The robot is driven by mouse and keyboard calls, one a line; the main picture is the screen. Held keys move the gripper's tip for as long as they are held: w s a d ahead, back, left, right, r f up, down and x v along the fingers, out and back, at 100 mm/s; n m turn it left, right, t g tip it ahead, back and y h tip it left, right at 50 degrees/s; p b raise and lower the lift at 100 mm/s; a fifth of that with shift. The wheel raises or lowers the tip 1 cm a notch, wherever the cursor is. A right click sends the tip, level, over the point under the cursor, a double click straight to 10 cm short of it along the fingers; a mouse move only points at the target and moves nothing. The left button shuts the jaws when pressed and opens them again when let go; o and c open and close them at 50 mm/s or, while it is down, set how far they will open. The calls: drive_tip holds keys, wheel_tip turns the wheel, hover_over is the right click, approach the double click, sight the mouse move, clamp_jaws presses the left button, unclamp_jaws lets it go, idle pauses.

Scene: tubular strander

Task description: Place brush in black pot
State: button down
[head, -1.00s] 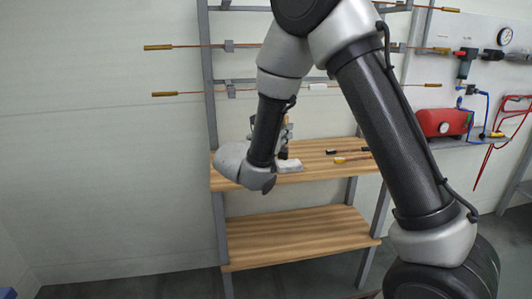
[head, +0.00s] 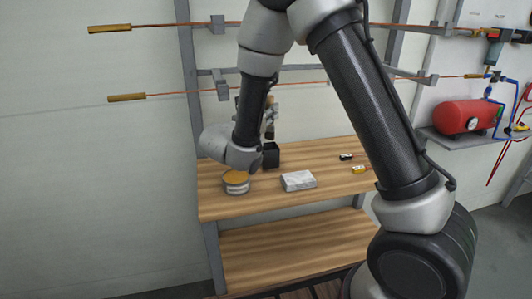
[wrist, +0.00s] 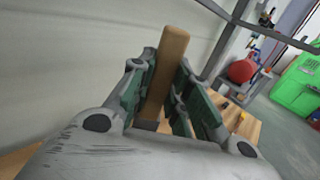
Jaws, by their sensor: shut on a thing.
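My gripper (wrist: 165,95) is shut on the brush (wrist: 170,60). Its light-brown wooden handle stands up between the two green-lined fingers in the wrist view. The brush's lower end is hidden there. In the head view my gripper (head: 272,112) is partly behind my own arm, above the back of the upper wooden shelf. The black pot (head: 271,156) stands on that shelf, just below my gripper, with its left side partly covered by my arm. I cannot tell whether the brush's tip is over the pot's opening.
On the upper shelf (head: 320,157) are a round tin with an orange top (head: 236,183), a grey-white block (head: 298,181), a small black item (head: 346,157) and a yellow item (head: 360,169). Copper rods (head: 160,27) run behind. A red tank (head: 465,115) sits at right.

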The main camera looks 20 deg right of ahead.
wheel_tip(320, 180, down, 9)
drive_tip(key=shift+f, duration=0.2)
idle(0.3)
drive_tip(key=shift+f, duration=0.15)
drive_tip(key=c, duration=1.3)
unclamp_jaws()
drive_tip(key=shift+c, duration=0.2)
drive_tip(key=shift+a+r, duration=0.1)
drive_tip(key=shift+r, duration=0.1)
approach(268, 138)
drive_tip(key=shift+v, duration=1)
